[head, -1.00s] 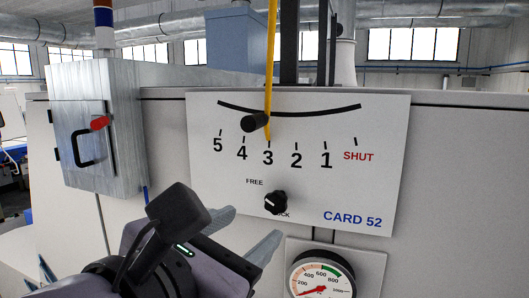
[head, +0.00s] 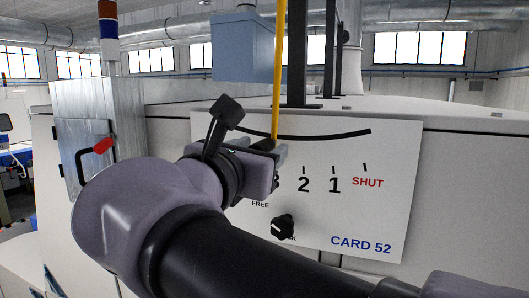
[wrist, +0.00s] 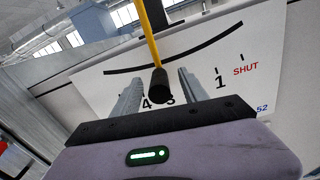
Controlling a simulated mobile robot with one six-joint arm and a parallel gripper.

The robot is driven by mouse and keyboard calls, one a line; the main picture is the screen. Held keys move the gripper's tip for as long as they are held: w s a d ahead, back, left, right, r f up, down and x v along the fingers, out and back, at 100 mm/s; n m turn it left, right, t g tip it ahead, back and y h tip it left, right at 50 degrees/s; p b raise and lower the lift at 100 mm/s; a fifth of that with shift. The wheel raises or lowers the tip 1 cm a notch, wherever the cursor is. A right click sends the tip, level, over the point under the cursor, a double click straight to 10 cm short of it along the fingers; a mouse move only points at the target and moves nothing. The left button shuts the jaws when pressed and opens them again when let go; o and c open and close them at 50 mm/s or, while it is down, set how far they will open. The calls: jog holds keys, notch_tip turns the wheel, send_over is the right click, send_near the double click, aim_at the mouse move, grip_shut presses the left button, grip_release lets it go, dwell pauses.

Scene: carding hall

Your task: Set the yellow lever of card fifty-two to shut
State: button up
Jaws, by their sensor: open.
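The yellow lever (head: 279,70) hangs down over the white scale plate (head: 390,200) marked CARD 52. In the wrist view the yellow lever (wrist: 150,35) ends in a black handle (wrist: 158,86), near the 3 mark and well left of the red word SHUT (head: 367,182). My gripper (head: 262,148) is at the handle. In the wrist view my gripper's fingers (wrist: 160,77) stand apart, one on each side of the handle, with a gap visible beside it.
A black knob (head: 283,227) sits below the scale, between FREE and a partly covered lock label; its setting is unclear. The plate right of my gripper is clear.

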jog(key=shift+w+d, duration=0.1)
jog(key=shift+w, duration=0.45)
jog(key=shift+s, duration=0.2)
grip_shut()
jog(key=shift+d, duration=0.1)
dwell(0.8)
